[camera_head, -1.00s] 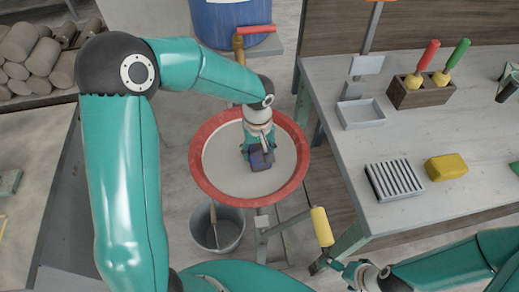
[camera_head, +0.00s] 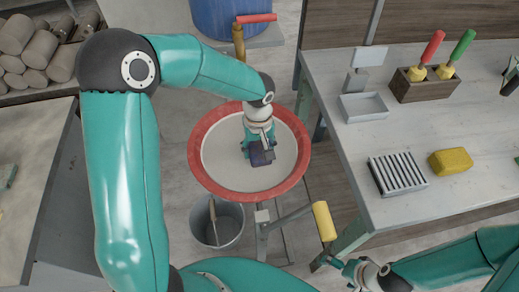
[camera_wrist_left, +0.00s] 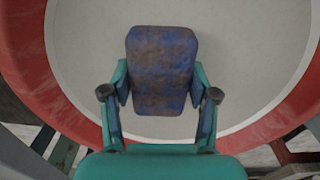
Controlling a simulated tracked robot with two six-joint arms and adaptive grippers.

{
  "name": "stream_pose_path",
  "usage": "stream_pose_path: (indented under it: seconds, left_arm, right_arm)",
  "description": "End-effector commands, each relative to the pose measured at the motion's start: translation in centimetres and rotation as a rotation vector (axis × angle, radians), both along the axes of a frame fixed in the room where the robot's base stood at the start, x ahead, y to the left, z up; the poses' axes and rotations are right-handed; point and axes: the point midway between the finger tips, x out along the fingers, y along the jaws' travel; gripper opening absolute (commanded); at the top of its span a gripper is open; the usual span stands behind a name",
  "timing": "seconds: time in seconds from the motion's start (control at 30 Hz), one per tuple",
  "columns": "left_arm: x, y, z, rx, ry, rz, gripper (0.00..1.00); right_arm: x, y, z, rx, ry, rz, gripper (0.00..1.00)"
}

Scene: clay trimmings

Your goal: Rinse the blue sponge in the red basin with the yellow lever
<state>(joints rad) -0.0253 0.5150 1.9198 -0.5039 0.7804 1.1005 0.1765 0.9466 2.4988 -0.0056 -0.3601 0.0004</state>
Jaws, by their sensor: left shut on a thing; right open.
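The blue sponge (camera_wrist_left: 162,62) has brown smears on its face in the left wrist view. My left gripper (camera_wrist_left: 160,92) is shut on it, with one finger on each side. In the head view the left gripper (camera_head: 258,148) holds the sponge (camera_head: 262,158) inside the rim of the red basin (camera_head: 200,168), over its pale grey inside. I cannot tell whether the sponge touches the bottom. The yellow lever (camera_head: 324,221) sits on a grey arm at the basin's front right. My right gripper (camera_head: 347,268) is open and empty, just below the lever and apart from it.
A grey bucket (camera_head: 228,226) with a stick stands below the basin. A blue barrel (camera_head: 218,18) with a red-handled tap (camera_head: 256,18) is behind. The right table holds a ribbed rack (camera_head: 398,174), a yellow sponge (camera_head: 451,162), a tray (camera_head: 363,107) and a wooden tool block (camera_head: 420,88).

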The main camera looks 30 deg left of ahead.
Motion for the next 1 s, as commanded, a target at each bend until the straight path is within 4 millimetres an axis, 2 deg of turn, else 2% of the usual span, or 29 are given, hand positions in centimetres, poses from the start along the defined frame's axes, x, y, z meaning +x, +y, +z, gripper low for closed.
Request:
stream_pose_path:
  seconds: [0.53, 1.0]
  left_arm:
    - [0.81, -0.1, -0.01, -0.001, 0.001, -0.001, 0.31]
    - [-0.08, -0.09, -0.02, 0.0, 0.0, -0.002, 0.31]
  right_arm:
    - [0.0, 0.0, -0.14, 0.0, 0.0, 0.0, 1.0]
    - [0.0, 0.0, -0.94, 0.0, 0.0, 0.0, 1.0]
